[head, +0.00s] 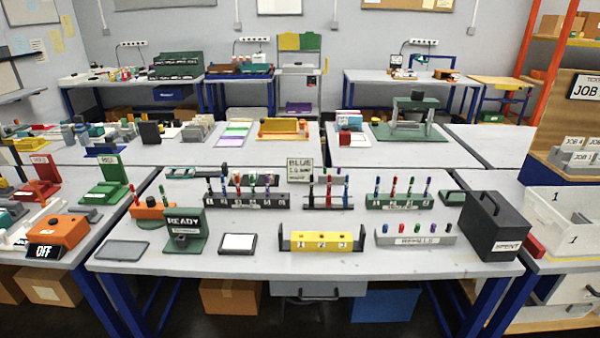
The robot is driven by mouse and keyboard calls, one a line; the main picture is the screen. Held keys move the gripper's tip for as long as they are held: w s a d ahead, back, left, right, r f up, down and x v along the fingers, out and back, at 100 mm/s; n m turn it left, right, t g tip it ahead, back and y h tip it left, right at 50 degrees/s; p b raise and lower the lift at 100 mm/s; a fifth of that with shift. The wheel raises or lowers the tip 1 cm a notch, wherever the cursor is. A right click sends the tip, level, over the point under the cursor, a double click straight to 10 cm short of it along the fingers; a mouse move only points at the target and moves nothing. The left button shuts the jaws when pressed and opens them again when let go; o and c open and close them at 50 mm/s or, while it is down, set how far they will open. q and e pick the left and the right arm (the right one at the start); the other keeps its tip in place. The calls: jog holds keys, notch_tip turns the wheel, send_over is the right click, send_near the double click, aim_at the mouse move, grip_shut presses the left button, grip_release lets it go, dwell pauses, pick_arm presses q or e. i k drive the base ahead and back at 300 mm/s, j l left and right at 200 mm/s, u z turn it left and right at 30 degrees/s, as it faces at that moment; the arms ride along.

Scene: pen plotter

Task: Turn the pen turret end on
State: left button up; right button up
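A yellow bar (320,241) with white labels 1, 2 and 3 lies crosswise between two dark end posts at the front middle of the near table; I take it to be the pen turret. Its long labelled side faces me. Small dark spots show on its top; I cannot tell if they are holes. Neither of my grippers is in view, and nothing touches the bar.
The near table (266,262) also holds a white pad (238,243), a green READY stand (186,230), a REFILLS rack (416,235) and a black SPENT box (494,226). Pen racks (399,201) stand behind. A sign (299,170) reads BLUE.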

aim_at(150, 209)
jog(key=i+j, duration=0.15)
jog(key=j, duration=0.2)
jog(key=i+j, duration=0.15)
jog(key=j, duration=0.25)
jog(key=i+j, duration=0.15)
jog(key=j, duration=0.2)
jog(key=i+j, duration=0.2)
jog(key=j, duration=0.2)
jog(key=i+j, duration=0.15)
jog(key=j, duration=0.2)
jog(key=i+j, duration=0.15)
jog(key=j, duration=0.25)
jog(key=i+j, duration=0.15)
jog(key=j, duration=0.2)
jog(key=i+j, duration=0.15)
jog(key=j, duration=0.25)
